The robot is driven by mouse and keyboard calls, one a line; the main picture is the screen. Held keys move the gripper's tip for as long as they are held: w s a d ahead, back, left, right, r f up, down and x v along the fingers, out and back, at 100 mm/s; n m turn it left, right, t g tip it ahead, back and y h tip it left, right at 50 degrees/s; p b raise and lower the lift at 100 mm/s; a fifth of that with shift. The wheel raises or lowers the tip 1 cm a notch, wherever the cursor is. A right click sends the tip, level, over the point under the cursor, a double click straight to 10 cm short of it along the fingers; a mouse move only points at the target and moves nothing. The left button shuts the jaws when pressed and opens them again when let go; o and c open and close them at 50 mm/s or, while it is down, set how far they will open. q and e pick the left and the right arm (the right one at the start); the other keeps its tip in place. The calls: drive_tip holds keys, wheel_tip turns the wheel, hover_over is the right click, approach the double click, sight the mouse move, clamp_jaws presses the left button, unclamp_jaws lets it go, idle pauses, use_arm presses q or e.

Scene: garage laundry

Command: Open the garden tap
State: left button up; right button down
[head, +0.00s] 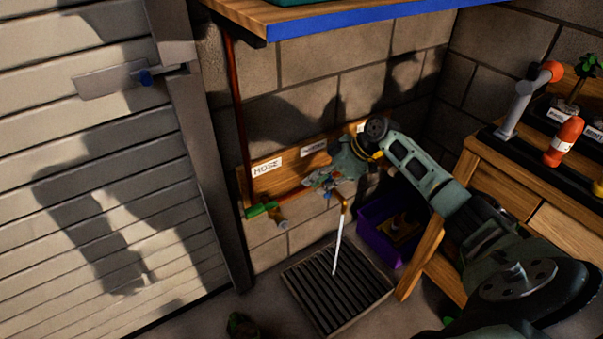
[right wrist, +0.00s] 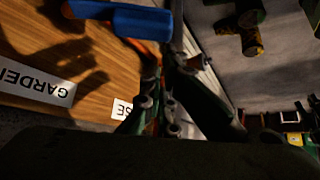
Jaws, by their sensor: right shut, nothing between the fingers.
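A wooden board (head: 290,176) on the block wall carries labels, one reading HOSE (head: 267,167). In the right wrist view a GARDEN label (right wrist: 38,84) appears upside down, with a blue lever handle (right wrist: 128,18) near it. My right gripper (head: 323,181) reaches the board and hides much of the tap there. Its fingers (right wrist: 164,84) are shut and empty, just short of the blue lever and an orange-brown pipe; I cannot tell if they touch. A copper spout (head: 343,201) shows beside the gripper, with a thin white streak, like water, below it. My left gripper is out of view.
A green-handled tap (head: 261,209) is at the board's left end. A floor grate (head: 311,314) lies below. A purple crate (head: 373,236) and a wooden bench (head: 511,187) stand on the right. A blue-edged shelf (head: 370,20) overhangs above; a shutter door (head: 100,190) is left.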

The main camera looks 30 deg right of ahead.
sight(329, 194)
drive_tip(key=shift+s+d+n+g+y+b, duration=0.4)
drive_tip(key=shift+s+d+n+g+b, duration=0.25)
drive_tip(key=shift+s+d+n, duration=0.4)
drive_tip(key=shift+s+d, duration=0.4)
drive_tip(key=shift+s, duration=0.1)
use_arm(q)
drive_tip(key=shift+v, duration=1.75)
use_arm(e)
drive_tip(key=shift+s+d, duration=0.2)
drive_tip(key=shift+d, duration=0.25)
drive_tip(key=shift+s+d, duration=0.2)
drive_tip(key=shift+d, duration=0.35)
use_arm(q)
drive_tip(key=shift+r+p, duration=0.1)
drive_tip(key=shift+p, duration=0.2)
use_arm(e)
drive_tip(key=shift+r, duration=0.1)
